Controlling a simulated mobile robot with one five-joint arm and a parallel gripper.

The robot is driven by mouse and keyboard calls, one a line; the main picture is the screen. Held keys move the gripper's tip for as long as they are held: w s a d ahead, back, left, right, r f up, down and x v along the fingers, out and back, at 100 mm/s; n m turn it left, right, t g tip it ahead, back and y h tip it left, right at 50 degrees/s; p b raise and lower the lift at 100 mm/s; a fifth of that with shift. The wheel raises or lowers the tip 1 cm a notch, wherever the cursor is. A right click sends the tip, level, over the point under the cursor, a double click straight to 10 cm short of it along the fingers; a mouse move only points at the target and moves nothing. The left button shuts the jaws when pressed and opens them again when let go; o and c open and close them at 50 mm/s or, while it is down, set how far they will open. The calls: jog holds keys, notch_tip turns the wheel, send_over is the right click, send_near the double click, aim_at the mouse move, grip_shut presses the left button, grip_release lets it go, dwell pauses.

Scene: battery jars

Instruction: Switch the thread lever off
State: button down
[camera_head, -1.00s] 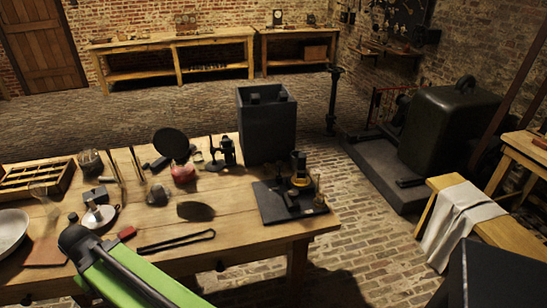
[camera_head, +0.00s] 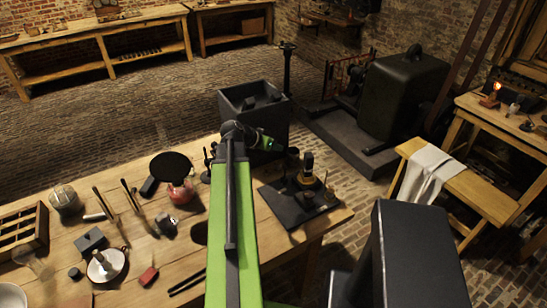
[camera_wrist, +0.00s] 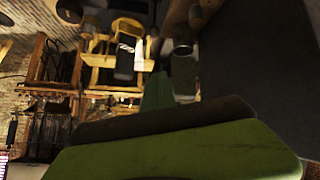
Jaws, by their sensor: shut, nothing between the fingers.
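A small device with a flat black base (camera_head: 284,205) stands at the right end of the wooden table in the head view. It carries a dark upright part with a yellow-brass band (camera_head: 306,170) and a thin post at its right. I cannot make out which part is the thread lever. My gripper (camera_head: 272,145), at the end of my green arm, is shut and empty. It appears beyond and to the left of the device, in front of the dark open box, and no contact shows. The wrist view is dark and tilted and does not show the lever clearly.
The wooden table (camera_head: 140,262) holds a red-based jar with a black disc (camera_head: 172,172), tools and a tray at left. A tall dark box (camera_head: 247,100) stands behind the table. A bench with a cloth (camera_head: 428,168) is at right. Brick floor lies between.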

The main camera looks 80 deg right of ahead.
jog(key=shift+w, duration=0.25)
jog(key=s+d+f+b, duration=0.1)
jog(key=f+b, duration=0.1)
jog(key=s+d+f+b, duration=0.1)
jog(key=f+b, duration=0.2)
jog(key=s+d+f+b, duration=0.1)
jog(key=f+b, duration=0.2)
jog(key=shift+s+f, duration=0.25)
jog(key=shift+s, duration=0.15)
jog(key=shift+w+a, duration=0.15)
jog(key=shift+a, duration=0.05)
